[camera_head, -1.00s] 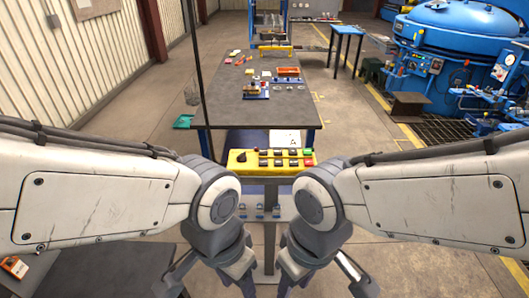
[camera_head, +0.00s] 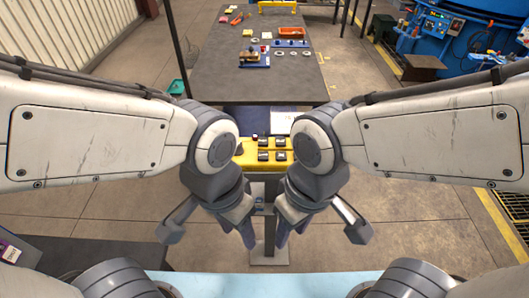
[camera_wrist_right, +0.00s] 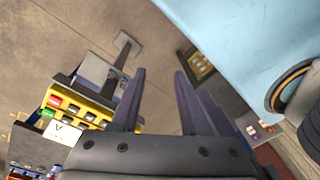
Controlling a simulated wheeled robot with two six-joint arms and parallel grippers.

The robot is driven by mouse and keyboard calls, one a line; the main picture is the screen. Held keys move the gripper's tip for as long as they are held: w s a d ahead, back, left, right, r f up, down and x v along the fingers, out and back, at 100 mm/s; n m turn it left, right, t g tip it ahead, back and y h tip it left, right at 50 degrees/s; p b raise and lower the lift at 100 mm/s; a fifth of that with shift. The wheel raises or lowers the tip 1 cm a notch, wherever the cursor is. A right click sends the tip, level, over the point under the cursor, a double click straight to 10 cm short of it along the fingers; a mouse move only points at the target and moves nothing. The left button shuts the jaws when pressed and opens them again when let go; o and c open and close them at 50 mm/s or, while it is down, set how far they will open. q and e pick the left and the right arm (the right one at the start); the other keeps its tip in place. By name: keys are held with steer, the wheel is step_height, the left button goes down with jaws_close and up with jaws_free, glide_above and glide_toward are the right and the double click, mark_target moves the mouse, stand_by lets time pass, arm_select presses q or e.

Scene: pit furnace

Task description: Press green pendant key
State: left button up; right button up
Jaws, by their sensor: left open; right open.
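The yellow pendant (camera_head: 251,160) stands on a post in front of me, between my two arms in the head view. Several dark keys show on it there; its right end is hidden behind my right arm. In the right wrist view the pendant (camera_wrist_right: 95,108) lies at the left, with a green key (camera_wrist_right: 47,113) and a red key (camera_wrist_right: 57,101) at its near-left end. My right gripper (camera_head: 282,235) is open and empty, its fingers (camera_wrist_right: 158,95) pointing away to the right of the pendant, apart from it. My left gripper (camera_head: 247,234) is open and empty, close beside the right one.
A dark worktable (camera_head: 215,78) with an orange tray (camera_head: 291,32) and small parts stands behind the pendant. Blue machinery (camera_head: 440,30) is at the back right. A pale blue surface (camera_head: 265,285) is at the bottom.

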steer(key=shift+s, duration=0.1)
jaws_close()
stand_by(1.7)
